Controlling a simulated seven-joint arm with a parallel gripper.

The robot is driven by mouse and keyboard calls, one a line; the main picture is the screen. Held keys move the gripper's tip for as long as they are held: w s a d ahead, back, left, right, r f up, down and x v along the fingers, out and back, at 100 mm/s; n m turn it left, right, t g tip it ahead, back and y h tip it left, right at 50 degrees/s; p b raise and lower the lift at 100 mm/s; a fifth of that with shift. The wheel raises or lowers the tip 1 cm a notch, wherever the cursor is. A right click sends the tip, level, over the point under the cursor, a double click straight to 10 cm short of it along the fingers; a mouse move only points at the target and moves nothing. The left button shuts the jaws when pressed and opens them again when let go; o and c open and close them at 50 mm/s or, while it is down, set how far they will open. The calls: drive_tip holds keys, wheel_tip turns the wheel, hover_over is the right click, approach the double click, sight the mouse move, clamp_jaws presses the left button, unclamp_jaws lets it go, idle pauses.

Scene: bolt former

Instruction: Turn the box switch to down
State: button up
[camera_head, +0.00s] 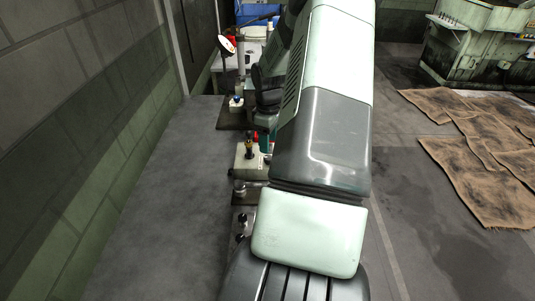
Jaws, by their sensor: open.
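A small beige box (243,163) with a dark and yellow knob (248,149) on top stands just left of my arm, at mid-height in the head view. It looks like the box switch, but I cannot be sure. Its right side is close to or behind my arm, and the knob's setting is too small to tell. My pale green and grey arm covers the middle of the view. I cannot make out my gripper's fingers; the far end of the arm is hidden or merges with dark parts there.
Dark knobs (241,221) sit nearer on the machine edge, and a blue and white knob (236,101) on a dark plate is farther back. A block wall (70,110) runs along the left. Brown sacking (490,180) lies on the right floor. The grey floor (165,220) at left is clear.

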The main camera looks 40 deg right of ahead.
wheel_tip(320, 180, down, 6)
drive_tip(key=shift+f, duration=0.2)
drive_tip(key=c, duration=1.1)
drive_tip(key=shift+o, duration=0.2)
